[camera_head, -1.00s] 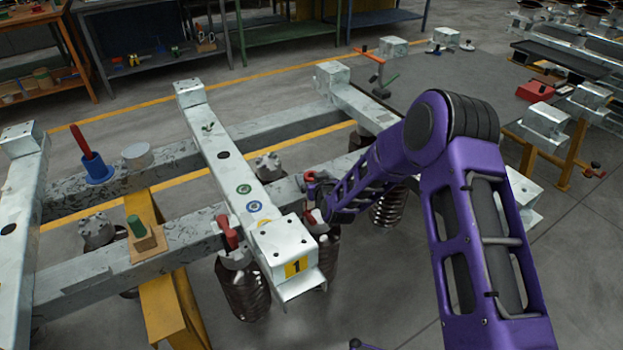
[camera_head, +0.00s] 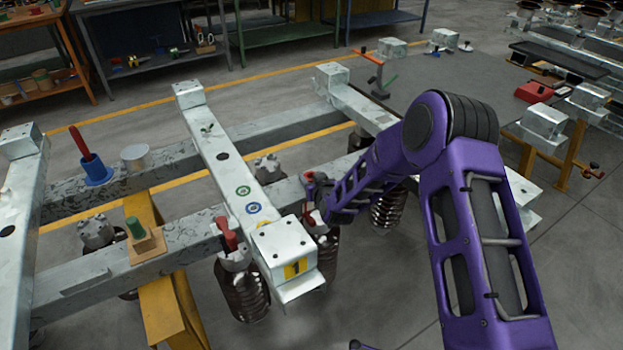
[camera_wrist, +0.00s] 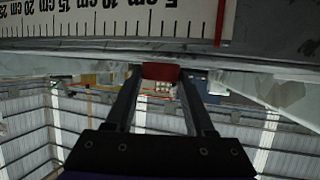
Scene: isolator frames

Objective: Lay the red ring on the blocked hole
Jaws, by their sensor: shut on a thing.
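My gripper (camera_wrist: 160,80) is shut on a small red thing (camera_wrist: 160,71), seen edge-on between the fingertips in the wrist view. It may be the red ring; its ring shape does not show. In the head view my gripper (camera_head: 312,184) is beside the right side of the near end of the middle beam (camera_head: 236,184). That beam carries a green ring (camera_head: 243,191), a blue ring (camera_head: 253,208) and a dark open hole (camera_head: 223,156). A small dark green thing (camera_head: 207,128) is farther up the beam. I cannot tell for sure which hole is blocked.
Red levers (camera_head: 229,233) on ribbed dark mounts (camera_head: 244,290) stand close to the beam's near end. A blue holder (camera_head: 97,173) with a red handle and a wooden block (camera_head: 146,244) with a green peg are left. A ruler (camera_wrist: 110,20) fills the wrist view's top.

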